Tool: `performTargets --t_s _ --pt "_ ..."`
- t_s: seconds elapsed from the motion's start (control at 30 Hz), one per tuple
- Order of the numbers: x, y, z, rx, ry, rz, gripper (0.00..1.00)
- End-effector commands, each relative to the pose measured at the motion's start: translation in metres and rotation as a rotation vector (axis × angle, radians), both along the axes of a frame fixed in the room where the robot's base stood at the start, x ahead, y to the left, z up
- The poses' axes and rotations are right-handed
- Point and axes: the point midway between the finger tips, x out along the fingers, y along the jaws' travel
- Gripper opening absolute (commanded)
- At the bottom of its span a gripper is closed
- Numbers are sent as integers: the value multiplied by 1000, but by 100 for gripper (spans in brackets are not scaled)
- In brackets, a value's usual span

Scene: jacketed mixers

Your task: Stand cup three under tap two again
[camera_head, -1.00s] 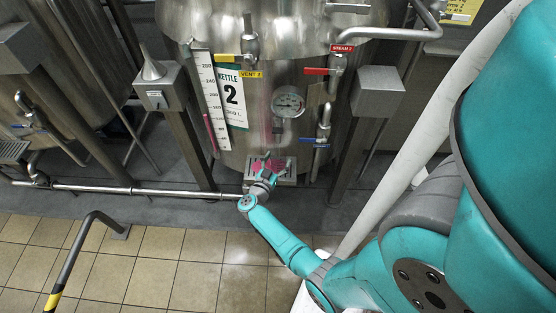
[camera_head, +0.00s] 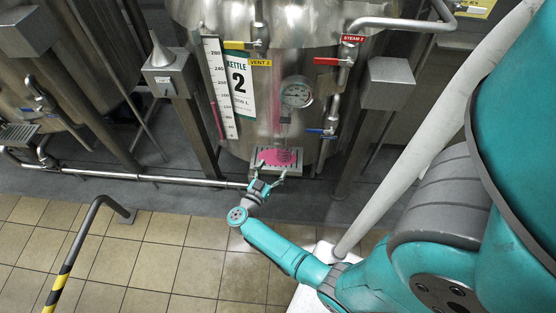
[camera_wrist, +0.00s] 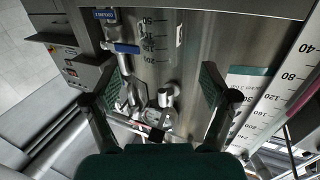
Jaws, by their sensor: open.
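Kettle 2 (camera_head: 262,110) stands in the middle of the head view. A metal drip tray (camera_head: 256,165) sits at its foot with a bright pink patch (camera_head: 275,156) on it. I cannot tell whether this patch is liquid or part of a cup. My gripper (camera_head: 268,183) is open just in front of the tray, with nothing seen between its fingers. In the wrist view my gripper (camera_wrist: 163,97) has its fingers spread wide before the kettle wall, with metal fittings beyond them. I cannot make out cup three or tap two for sure in either view.
A blue-handled valve (camera_head: 321,132) and a red-handled steam valve (camera_head: 327,61) are right of the kettle's gauge. A low pipe (camera_head: 190,182) runs left of the tray. A striped rail (camera_head: 75,260) stands front left. Tiled floor between is clear.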

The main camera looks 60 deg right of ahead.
Motion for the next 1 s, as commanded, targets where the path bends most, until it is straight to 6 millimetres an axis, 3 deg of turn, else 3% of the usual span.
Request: performTargets --t_s 0.1,0.37,0.57,0.77,1.0 --pt "1 12 0 0 -1 2 84" --pt "-1 20 0 -3 -3 6 84" --pt "-19 35 13 -66 -58 142 84" --pt "-47 75 48 -152 -151 433 84" --pt "-85 139 96 -174 -199 793 84"
